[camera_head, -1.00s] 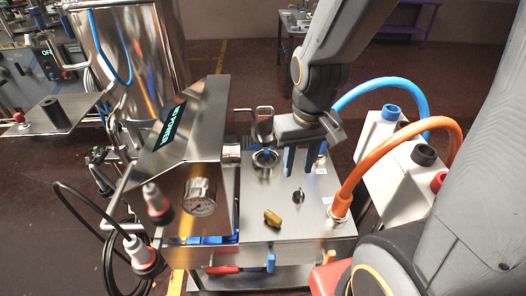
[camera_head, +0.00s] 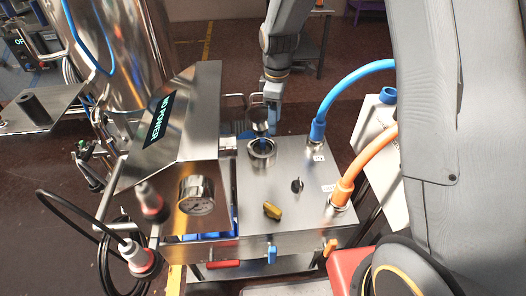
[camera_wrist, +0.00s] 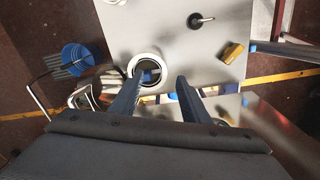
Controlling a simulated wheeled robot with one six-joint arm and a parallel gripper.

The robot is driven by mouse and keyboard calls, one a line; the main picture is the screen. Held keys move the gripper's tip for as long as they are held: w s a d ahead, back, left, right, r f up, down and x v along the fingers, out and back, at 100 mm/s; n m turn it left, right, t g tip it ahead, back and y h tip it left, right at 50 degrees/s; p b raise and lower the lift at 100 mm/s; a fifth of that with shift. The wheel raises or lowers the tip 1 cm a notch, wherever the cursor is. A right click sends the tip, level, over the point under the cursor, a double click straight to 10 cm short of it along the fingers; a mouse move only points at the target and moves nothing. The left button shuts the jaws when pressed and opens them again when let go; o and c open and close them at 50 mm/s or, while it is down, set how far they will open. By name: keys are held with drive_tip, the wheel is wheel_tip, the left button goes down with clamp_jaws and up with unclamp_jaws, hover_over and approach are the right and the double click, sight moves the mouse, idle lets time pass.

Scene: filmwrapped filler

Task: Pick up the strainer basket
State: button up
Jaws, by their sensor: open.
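A round metal-rimmed opening (camera_head: 262,150) sits in the top of the steel box. In the wrist view its pale ring (camera_wrist: 135,62) surrounds a dark well with a blue part (camera_wrist: 150,75) inside. This blue part looks like the strainer basket, but its shape is mostly hidden. My gripper (camera_head: 271,130) points down just behind and above the opening. In the wrist view the gripper (camera_wrist: 160,80) has its two fingers apart, nothing between them. The left fingertip overlaps the ring's edge in the picture; I cannot tell whether it touches.
A black knob (camera_head: 297,185) and a yellow knob (camera_head: 272,211) stand on the box top. Blue (camera_head: 318,128) and orange (camera_head: 342,192) hoses rise at right. A tall housing (camera_head: 190,120) stands left.

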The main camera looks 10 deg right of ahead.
sight(263, 139)
drive_tip(key=w+a+f+n, duration=0.1)
drive_tip(key=w, duration=0.1)
drive_tip(key=w+a+f+n, duration=0.1)
drive_tip(key=a+f+n, duration=0.1)
drive_tip(key=shift+w+f+n, duration=0.1)
drive_tip(key=shift+w+n, duration=0.2)
drive_tip(key=shift+w, duration=0.05)
drive_tip(key=shift+w+a+f, duration=0.1)
drive_tip(key=shift+a+f, duration=0.05)
drive_tip(key=shift+f, duration=0.15)
drive_tip(key=shift+w+f+p, duration=0.2)
drive_tip(key=shift+f+p, duration=0.65)
drive_tip(key=shift+f, duration=1)
drive_tip(key=shift+w+f+p, duration=0.15)
drive_tip(key=shift+f+p, duration=0.65)
drive_tip(key=shift+f, duration=1.05)
drive_tip(key=shift+c, duration=0.4)
clamp_jaws()
